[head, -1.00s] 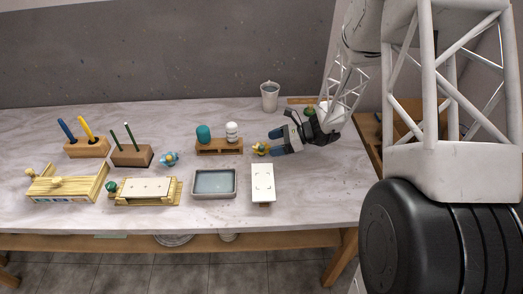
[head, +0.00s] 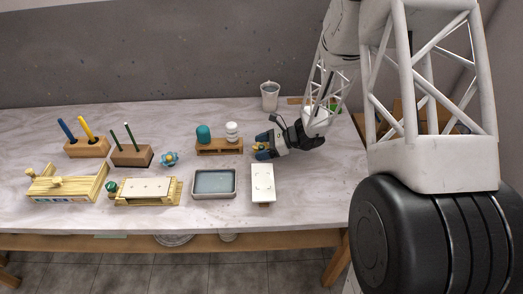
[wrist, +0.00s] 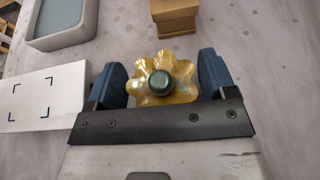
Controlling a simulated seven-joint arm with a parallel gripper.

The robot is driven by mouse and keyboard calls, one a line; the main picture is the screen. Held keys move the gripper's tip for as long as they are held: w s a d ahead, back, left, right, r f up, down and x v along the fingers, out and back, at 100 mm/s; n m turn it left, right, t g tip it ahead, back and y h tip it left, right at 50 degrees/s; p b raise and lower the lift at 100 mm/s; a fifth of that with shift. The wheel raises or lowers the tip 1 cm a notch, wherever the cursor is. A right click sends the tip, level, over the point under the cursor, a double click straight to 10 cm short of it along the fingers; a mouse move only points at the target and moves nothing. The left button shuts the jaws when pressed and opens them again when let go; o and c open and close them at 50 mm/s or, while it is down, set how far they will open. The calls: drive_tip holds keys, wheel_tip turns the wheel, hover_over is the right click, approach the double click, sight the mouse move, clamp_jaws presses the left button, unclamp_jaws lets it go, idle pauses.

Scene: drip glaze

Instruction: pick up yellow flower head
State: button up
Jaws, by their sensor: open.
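The yellow flower head (wrist: 163,80) has wavy petals and a dark green round knob in its middle. In the wrist view it lies between the two blue fingers of my gripper (wrist: 164,82), which are apart on either side of it, with a gap at each side. In the head view my gripper (head: 263,147) is low over the table, right of the wooden stand, and its fingers mostly hide the yellow flower head (head: 259,147).
A white card with corner marks (head: 262,184) lies just in front of my gripper. A grey tray (head: 232,188) and a wooden stand with teal and white pieces (head: 219,151) are to the left. A cup (head: 269,96) stands behind.

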sight(262, 146)
drive_tip(key=shift+c, duration=0.2)
drive_tip(key=c, duration=0.6)
drive_tip(key=shift+r, duration=5.05)
drive_tip(key=shift+w, duration=0.1)
